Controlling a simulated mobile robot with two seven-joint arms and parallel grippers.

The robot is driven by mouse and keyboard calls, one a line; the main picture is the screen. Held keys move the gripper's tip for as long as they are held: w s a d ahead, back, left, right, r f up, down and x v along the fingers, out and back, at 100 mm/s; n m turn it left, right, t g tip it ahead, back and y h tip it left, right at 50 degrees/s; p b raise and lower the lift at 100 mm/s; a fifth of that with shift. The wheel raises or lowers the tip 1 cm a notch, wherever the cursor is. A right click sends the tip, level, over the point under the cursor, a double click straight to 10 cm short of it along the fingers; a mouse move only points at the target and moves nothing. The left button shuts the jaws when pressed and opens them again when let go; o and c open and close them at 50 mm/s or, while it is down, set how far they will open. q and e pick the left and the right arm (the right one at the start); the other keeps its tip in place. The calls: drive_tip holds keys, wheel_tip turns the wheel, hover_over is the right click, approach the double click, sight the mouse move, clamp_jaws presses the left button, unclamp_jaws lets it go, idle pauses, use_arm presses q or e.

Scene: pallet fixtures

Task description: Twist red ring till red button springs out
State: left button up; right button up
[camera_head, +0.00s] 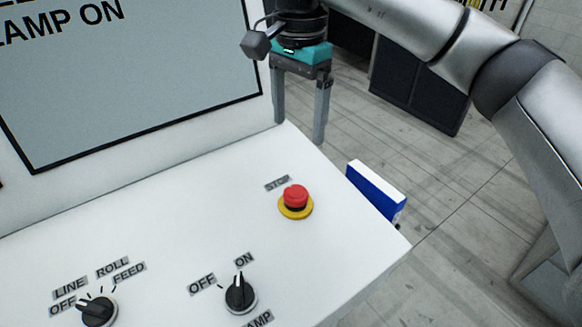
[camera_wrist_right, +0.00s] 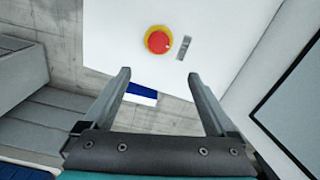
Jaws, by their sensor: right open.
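The red button (camera_head: 296,195) sits on a yellow collar (camera_head: 296,210) on the white panel, beside a STOP label (camera_head: 277,183). The red part is a mushroom-shaped cap; I see no separate red ring. The button also shows in the right wrist view (camera_wrist_right: 158,42), beyond the fingertips and near the middle. My right gripper (camera_head: 300,133) is open and empty, pointing down above and behind the button, near the panel's far right edge. Its two fingers also show in the right wrist view (camera_wrist_right: 158,75), apart from the button. My left gripper is not in view.
A LAMP knob (camera_head: 241,294) and a LINE/ROLL/FEED selector knob (camera_head: 98,310) stand on the panel's front. A display (camera_head: 130,90) rises at the back left. A dark cabinet (camera_head: 420,90) stands behind.

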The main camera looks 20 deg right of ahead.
hover_over(297, 191)
wheel_tip(297, 191, down, 6)
drive_tip(key=r, duration=0.1)
wheel_tip(297, 191, down, 8)
drive_tip(key=shift+f+p, duration=0.2)
drive_tip(key=shift+p, duration=0.65)
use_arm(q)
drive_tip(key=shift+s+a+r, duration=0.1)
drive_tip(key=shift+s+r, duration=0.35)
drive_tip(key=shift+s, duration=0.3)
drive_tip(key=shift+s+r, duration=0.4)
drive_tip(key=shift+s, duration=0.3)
use_arm(e)
drive_tip(key=shift+f, duration=0.8)
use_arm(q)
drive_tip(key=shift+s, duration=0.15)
use_arm(e)
drive_tip(key=shift+c, duration=0.2)
